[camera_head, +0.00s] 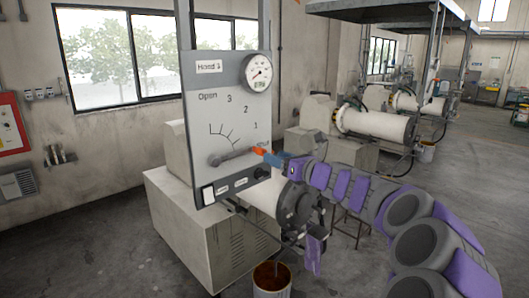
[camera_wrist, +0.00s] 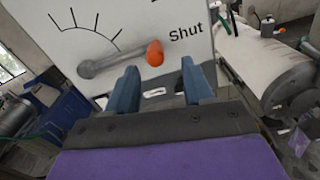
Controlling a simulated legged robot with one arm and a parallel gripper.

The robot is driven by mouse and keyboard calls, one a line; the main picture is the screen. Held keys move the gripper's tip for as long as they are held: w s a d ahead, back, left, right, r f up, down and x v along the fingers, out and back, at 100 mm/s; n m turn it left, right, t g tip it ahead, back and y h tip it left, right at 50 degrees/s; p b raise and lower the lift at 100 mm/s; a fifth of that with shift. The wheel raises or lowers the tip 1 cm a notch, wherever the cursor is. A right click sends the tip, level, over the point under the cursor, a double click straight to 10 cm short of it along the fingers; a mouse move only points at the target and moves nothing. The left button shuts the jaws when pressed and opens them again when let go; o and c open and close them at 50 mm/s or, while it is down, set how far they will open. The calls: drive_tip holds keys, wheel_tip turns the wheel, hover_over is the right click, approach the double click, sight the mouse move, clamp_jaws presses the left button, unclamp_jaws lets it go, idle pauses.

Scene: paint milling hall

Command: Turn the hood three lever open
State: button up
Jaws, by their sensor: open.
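The hood panel (camera_head: 212,105) is a pale upright board with a label reading "Hood 3", a scale marked Open, 3, 2, 1, and a round gauge. Its lever (camera_head: 232,156) is a grey arm with an orange end, pointing right toward the Shut mark. In the wrist view the lever (camera_wrist: 112,64) runs from its pivot at left to the orange knob (camera_wrist: 155,53), next to the word "Shut". My gripper (camera_head: 276,158) is at the right edge of the panel, close to the orange end. In the wrist view my gripper (camera_wrist: 159,80) is open, with the knob just beyond and between its two blue fingertips. Contact cannot be told.
A white milling drum (camera_head: 262,196) and its grey base (camera_head: 206,232) stand behind and below the panel. A bucket (camera_head: 271,279) stands on the floor under the drum's end. More mills (camera_head: 378,122) stand behind at right. The floor at left is clear.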

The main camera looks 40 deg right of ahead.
sight(263, 152)
drive_tip(key=w, duration=0.3)
drive_tip(key=w+a, duration=0.1)
drive_tip(key=w, duration=0.2)
drive_tip(key=shift+a, duration=0.1)
drive_tip(key=shift+d, duration=0.3)
drive_tip(key=shift+c, duration=1.4)
drive_tip(key=shift+a+r, duration=0.1)
drive_tip(key=shift+a, duration=0.1)
clamp_jaws()
